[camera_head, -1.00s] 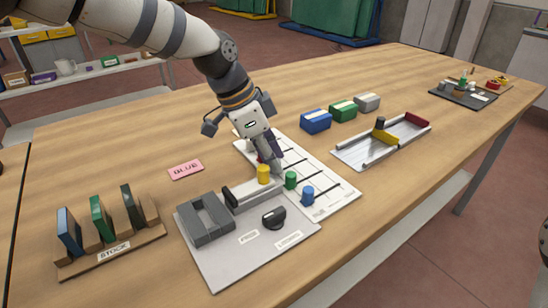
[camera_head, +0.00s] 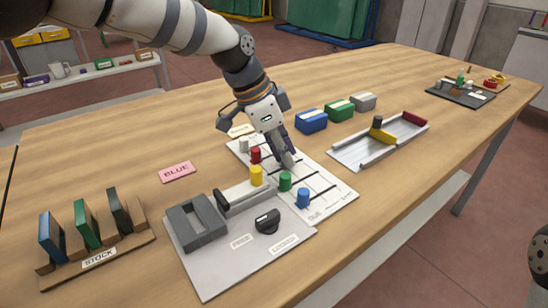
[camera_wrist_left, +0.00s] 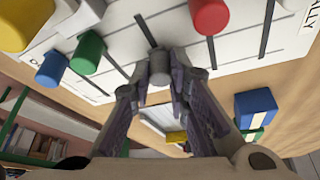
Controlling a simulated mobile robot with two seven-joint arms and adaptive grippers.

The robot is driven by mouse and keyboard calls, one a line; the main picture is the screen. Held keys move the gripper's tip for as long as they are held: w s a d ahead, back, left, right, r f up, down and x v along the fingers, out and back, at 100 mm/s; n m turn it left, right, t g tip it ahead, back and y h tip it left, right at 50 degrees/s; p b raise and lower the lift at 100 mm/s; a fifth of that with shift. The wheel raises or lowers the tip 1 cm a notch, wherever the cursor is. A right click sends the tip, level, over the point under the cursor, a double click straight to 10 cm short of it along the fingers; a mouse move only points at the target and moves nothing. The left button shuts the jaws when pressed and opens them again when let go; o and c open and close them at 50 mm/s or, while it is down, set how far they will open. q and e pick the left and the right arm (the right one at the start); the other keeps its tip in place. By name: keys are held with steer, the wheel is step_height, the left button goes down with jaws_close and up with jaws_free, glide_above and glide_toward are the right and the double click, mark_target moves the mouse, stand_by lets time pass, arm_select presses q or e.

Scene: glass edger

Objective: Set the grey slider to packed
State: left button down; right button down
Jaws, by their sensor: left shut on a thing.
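The white tally board (camera_head: 322,178) lies on the table with coloured sliders on dark slots: red (camera_head: 255,155), yellow (camera_head: 256,175), green (camera_head: 285,181) and blue (camera_head: 303,197). My left gripper (camera_head: 288,160) reaches down over the board, right of the red slider and behind the green one. In the left wrist view the left gripper (camera_wrist_left: 158,84) is shut on the grey slider (camera_wrist_left: 157,64), a short upright cylinder between its fingertips. In the head view the fingers largely hide the grey slider. My right gripper is not in view.
A grey plate (camera_head: 205,270) with a black knob (camera_head: 267,221) lies in front of the board. Blue, green and grey boxes (camera_head: 339,110) stand behind it. A metal tray (camera_head: 350,151) lies to the right, and a stock rack (camera_head: 140,240) stands at the left.

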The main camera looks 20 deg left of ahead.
arm_select(q)
steer(key=c, duration=1.8)
jaws_free()
steer(key=v, duration=1.2)
